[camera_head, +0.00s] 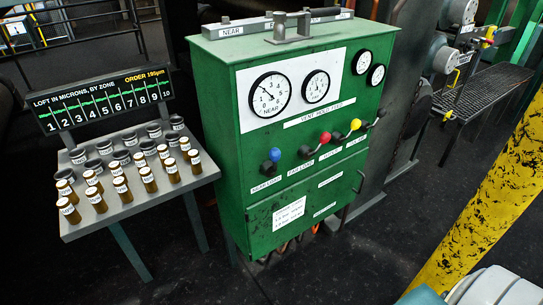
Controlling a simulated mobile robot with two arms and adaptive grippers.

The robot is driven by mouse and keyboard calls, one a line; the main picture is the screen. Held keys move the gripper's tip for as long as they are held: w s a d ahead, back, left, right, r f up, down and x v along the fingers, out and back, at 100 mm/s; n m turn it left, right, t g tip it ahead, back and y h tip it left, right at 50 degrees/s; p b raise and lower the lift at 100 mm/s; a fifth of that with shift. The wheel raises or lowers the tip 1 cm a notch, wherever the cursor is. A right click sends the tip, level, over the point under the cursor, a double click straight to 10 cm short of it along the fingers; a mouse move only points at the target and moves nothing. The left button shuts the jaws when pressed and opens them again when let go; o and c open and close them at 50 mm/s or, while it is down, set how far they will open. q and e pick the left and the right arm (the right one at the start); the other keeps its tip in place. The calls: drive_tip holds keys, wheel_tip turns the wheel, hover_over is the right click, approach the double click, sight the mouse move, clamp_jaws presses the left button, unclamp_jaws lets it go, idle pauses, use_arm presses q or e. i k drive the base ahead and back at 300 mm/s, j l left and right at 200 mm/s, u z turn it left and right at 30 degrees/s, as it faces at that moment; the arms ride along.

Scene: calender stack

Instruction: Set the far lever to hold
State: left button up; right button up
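A green control cabinet (262,185) stands in the middle. Its front carries a row of levers under a strip that seems to read VENT HOLD FEED (320,113). From left to right there is a blue-knobbed lever (274,154), a red-knobbed lever (325,137), a yellow-knobbed lever (355,124) and a dark-ended lever (381,113). The small labels under them are too blurred to read surely, so I cannot tell which is the far lever or its setting. Neither gripper is in view.
Gauges (270,95) sit above the levers; a metal handle (302,25) is on the cabinet top. At left, a table (140,208) holds several jars below a loft display (100,100). A yellow-black post (490,205) crosses the right side. Dark floor (350,255) lies in front.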

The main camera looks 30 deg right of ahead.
sight(325, 137)
drive_tip(key=z, duration=1.3)
